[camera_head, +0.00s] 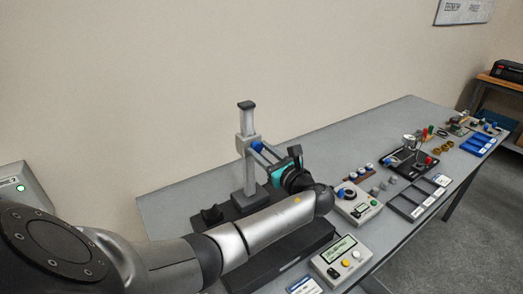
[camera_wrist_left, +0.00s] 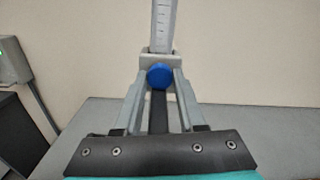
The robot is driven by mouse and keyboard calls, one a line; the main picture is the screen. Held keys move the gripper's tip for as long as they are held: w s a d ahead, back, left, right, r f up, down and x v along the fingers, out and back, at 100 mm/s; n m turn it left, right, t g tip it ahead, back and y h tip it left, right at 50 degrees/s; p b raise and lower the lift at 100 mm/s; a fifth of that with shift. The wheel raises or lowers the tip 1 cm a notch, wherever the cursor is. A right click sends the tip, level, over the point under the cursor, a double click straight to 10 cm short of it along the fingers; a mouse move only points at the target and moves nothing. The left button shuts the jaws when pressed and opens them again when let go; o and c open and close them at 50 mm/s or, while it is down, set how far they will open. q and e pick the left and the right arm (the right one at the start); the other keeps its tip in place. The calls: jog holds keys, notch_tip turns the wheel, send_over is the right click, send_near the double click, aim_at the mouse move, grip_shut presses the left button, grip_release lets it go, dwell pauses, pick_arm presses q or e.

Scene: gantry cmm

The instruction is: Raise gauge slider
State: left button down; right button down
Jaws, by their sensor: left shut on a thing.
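The height gauge's upright column (camera_head: 248,167) stands on a dark base on the bench, with a dark cap on top. In the left wrist view its graduated scale (camera_wrist_left: 163,25) rises above my fingers. The light grey gauge slider (camera_head: 245,143) sits partway up the column, well below the cap. A round blue knob (camera_wrist_left: 160,76) shows between my fingers on its front. My left gripper (camera_head: 257,148) reaches the slider from the right and is shut on it; the fingers partly hide the contact. My right gripper is in neither view.
A grey control box with a display (camera_head: 341,258) stands near the bench's front edge, with another box (camera_head: 358,204) behind it. Trays, a dark fixture (camera_head: 408,158) and small parts lie farther right. The wall is behind the gauge; bare bench (camera_head: 190,190) lies left of it.

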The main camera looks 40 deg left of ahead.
pick_arm(q)
jog(key=c, duration=0.5)
grip_release()
jog(key=shift+f, duration=0.1)
jog(key=v, duration=1.5)
jog(key=shift+d, duration=0.1)
